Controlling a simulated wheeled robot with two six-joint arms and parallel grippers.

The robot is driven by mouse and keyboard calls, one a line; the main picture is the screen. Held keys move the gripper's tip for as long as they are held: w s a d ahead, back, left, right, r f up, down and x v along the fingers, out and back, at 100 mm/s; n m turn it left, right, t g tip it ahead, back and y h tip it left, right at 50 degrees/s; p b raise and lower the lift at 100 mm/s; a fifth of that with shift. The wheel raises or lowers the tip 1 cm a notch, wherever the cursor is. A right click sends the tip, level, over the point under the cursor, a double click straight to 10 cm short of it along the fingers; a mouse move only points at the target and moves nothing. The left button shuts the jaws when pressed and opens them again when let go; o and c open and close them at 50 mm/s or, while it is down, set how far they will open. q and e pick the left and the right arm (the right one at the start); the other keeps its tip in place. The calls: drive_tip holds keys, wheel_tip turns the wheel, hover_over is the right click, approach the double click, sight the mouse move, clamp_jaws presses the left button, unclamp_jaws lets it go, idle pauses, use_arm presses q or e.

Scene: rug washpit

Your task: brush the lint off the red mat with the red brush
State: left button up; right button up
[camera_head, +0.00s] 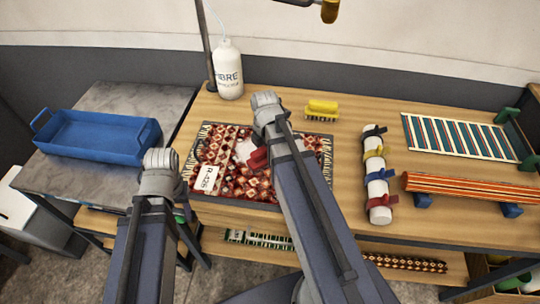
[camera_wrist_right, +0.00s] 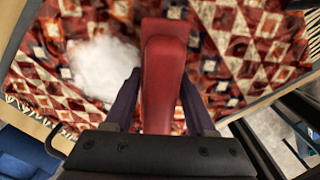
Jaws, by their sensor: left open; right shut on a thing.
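The red patterned mat (camera_head: 215,150) lies flat on the wooden table, with a white tag at its front left corner. A white patch of lint (camera_head: 243,148) lies on it; the lint also shows left of centre in the right wrist view (camera_wrist_right: 105,65). My right gripper (camera_wrist_right: 160,100) is shut on the red brush (camera_wrist_right: 163,70), over the mat and just beside the lint. The brush's red part also shows in the head view (camera_head: 258,160); its bristles are hidden. My left gripper (camera_head: 160,170) is at the table's front left, away from the mat, its fingers mostly hidden by my arm.
A yellow brush (camera_head: 322,108) lies behind the mat. A white bottle (camera_head: 229,72) stands at the back. A strapped white roll (camera_head: 378,187), an orange striped roll (camera_head: 470,187) and a striped rug (camera_head: 455,137) lie right. A blue tray (camera_head: 95,137) sits on the grey table left.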

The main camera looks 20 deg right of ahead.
drive_tip(key=shift+w+a, duration=0.8)
drive_tip(key=shift+a, duration=0.35)
drive_tip(key=shift+w+a, duration=0.1)
drive_tip(key=shift+w+a, duration=0.45)
drive_tip(key=shift+a, duration=0.3)
drive_tip(key=shift+w+a, duration=0.45)
drive_tip(key=shift+a, duration=0.25)
drive_tip(key=shift+w+a, duration=0.6)
drive_tip(key=shift+a, duration=0.2)
drive_tip(key=shift+w+a, duration=0.55)
drive_tip(key=shift+a, duration=0.2)
drive_tip(key=shift+s, duration=0.1)
wheel_tip(320, 180, up, 6)
drive_tip(key=p, duration=0.6)
